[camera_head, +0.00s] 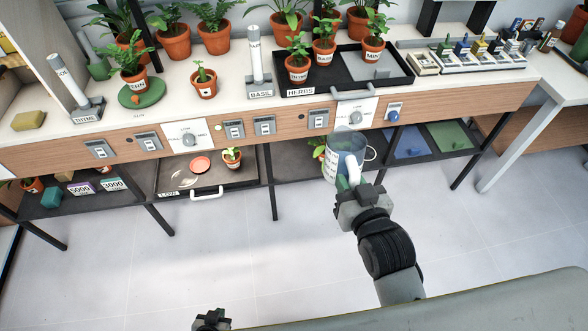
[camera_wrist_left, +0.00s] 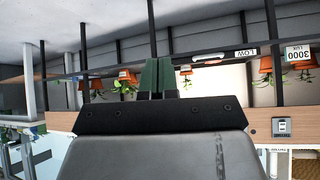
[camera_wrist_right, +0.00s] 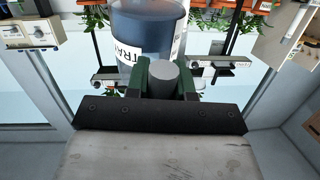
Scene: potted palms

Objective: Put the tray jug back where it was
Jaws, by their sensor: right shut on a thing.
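The tray jug (camera_head: 331,160) is a clear vessel with a white label. In the right wrist view the jug (camera_wrist_right: 150,40) shows dark blue liquid and part of the lettering "TRA". My right gripper (camera_head: 350,182) is shut on the jug's grey handle (camera_wrist_right: 163,77), with a green finger on either side. It holds the jug in front of the bench, below the tabletop edge. Its base is partly hidden by the gripper in the head view. My left gripper (camera_head: 212,318) is low at the bottom edge; its fingers (camera_wrist_left: 158,76) are together and empty in the left wrist view.
The bench top holds a black HERBS tray (camera_head: 296,89) with potted plants and a BASIL post (camera_head: 255,55). A blue mat (camera_head: 410,143) and a green mat (camera_head: 450,135) lie on the lower shelf. Metal legs stand below; the floor (camera_head: 270,270) in front is clear.

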